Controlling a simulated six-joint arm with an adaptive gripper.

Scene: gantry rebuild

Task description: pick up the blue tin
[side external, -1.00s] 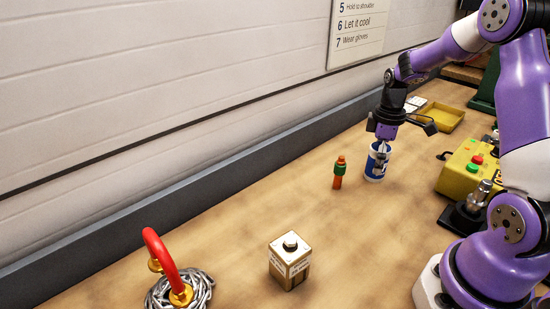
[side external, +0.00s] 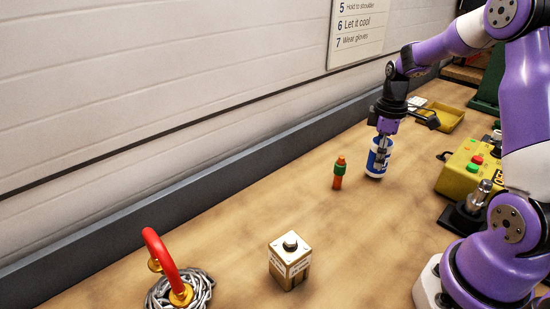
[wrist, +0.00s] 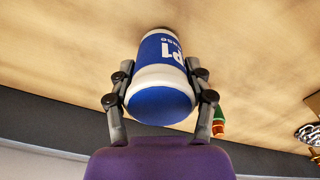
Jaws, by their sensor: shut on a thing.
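The blue tin (side external: 379,158) is a blue and white can at the far middle of the bench in the side external view. In the wrist view the blue tin (wrist: 160,80) shows its blue end and part of its printed label. My gripper (side external: 380,152) is over it from above. In the wrist view my gripper (wrist: 160,95) has one finger on each side of the tin, shut on it. The tin looks slightly raised in the side external view; any gap beneath it is too small to tell surely.
An orange and green bottle-like object (side external: 339,172) stands just left of the tin. A metal box (side external: 290,262) stands nearer the front, and a chain with a red hook (side external: 170,270) lies front left. A yellow control box (side external: 468,165) and yellow tray (side external: 445,117) are to the right.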

